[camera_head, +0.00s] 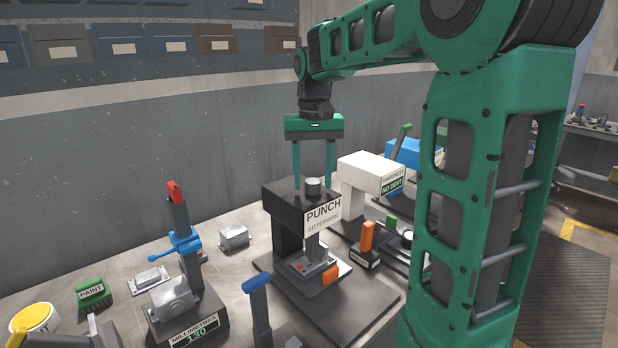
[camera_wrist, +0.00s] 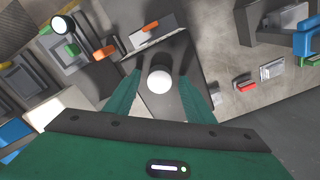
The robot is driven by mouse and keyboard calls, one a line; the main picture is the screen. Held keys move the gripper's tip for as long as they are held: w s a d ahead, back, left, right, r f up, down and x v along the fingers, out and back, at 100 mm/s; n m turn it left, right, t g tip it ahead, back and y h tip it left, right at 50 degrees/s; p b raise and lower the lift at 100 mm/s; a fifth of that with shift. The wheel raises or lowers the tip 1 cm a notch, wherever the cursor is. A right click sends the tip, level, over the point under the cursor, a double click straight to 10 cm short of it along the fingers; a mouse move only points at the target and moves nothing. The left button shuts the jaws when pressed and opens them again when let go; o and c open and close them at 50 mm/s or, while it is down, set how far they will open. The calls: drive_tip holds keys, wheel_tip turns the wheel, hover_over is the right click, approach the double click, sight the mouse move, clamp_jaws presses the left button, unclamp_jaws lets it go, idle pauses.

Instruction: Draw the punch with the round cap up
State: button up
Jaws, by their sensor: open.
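The punch (camera_head: 287,215) is a dark press with a white label reading PUNCH, standing on a dark base plate on the bench. Its round cap (camera_head: 313,187) is a short grey cylinder on top; in the wrist view the cap (camera_wrist: 159,80) looks like a pale disc. My gripper (camera_head: 314,186) points straight down over the punch, its two green fingers apart. In the wrist view my gripper's fingers (camera_wrist: 161,88) lie on either side of the cap, with gaps between. Whether the fingertips are level with the cap is hard to tell.
A white hardness tester (camera_head: 368,172) stands close to the right of the punch. A height gauge with a red tip (camera_head: 185,240) and a blue-handled tool (camera_head: 257,305) stand to the left. An orange-handled block (camera_head: 367,240) is at the right front. A grey wall runs behind.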

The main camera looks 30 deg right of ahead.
clamp_jaws()
drive_tip(key=shift+r, duration=0.8)
unclamp_jaws()
drive_tip(key=shift+r, duration=0.1)
wheel_tip(320, 180, up, 10)
drive_tip(key=shift+r, duration=0.25)
drive_tip(key=s+d+f+m, duration=0.1)
drive_tip(key=s+f, duration=2.3)
drive_tip(key=s, duration=0.3)
drive_tip(key=shift+s+f, duration=0.2)
drive_tip(key=shift+f, duration=0.05)
